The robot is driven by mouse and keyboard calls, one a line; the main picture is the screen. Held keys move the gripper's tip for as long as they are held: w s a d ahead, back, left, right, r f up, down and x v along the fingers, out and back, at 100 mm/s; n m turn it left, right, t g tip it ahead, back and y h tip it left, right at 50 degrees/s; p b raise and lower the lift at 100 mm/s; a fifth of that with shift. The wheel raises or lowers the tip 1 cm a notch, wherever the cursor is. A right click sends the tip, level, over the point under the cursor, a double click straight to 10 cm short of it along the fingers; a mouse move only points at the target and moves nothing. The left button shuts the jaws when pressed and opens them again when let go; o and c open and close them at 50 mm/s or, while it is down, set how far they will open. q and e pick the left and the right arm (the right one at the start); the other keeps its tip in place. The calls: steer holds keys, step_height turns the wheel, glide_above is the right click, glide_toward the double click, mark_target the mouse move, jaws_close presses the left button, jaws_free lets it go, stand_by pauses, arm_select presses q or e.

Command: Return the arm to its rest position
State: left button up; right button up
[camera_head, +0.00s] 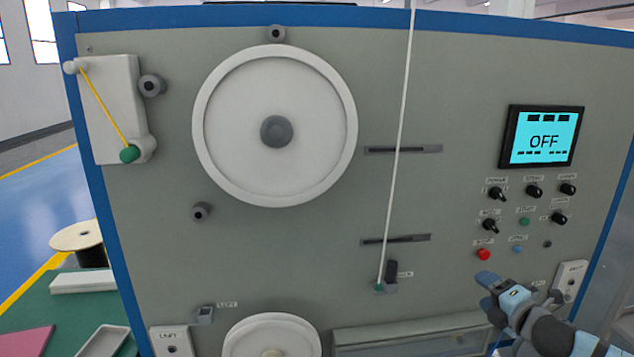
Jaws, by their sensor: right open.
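My right gripper (492,291) comes in from the lower right of the head view, with its arm behind it at the bottom right corner. It is open, and nothing shows between its fingers. It is in front of the grey machine panel (330,225), just below the red button (483,254). I cannot tell whether it touches the panel. My left gripper and left arm are not in view.
The panel carries a screen (543,136) reading OFF, several knobs, a large white wheel (225,125) and a thin white cable (402,100). A yellow line (103,107) runs at the upper left.

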steer(key=s+a+f+m+g+y, duration=0.1)
steer(key=s+a+f+m, duration=0.15)
steer(key=a+f, duration=0.2)
steer(key=s+a+f+m, duration=0.2)
steer(key=s+a+f, duration=0.15)
steer(key=f, duration=0.25)
steer(key=s+a+f+m+g, duration=0.1)
steer(key=s+a+f+m, duration=0.3)
steer(key=s, duration=0.5)
steer(key=s+a+f+m+g, duration=0.1)
steer(key=s+a+f+m, duration=0.3)
steer(key=s+f+m, duration=0.3)
steer(key=s+a+f+m+g+h, duration=0.1)
steer(key=s+a+f+m+g, duration=0.1)
steer(key=s+a+f+m, duration=0.2)
steer(key=s+f+m, duration=0.1)
steer(key=s+f, duration=0.2)
steer(key=s, duration=0.4)
steer(key=shift+f, duration=0.2)
steer(key=shift+m, duration=0.25)
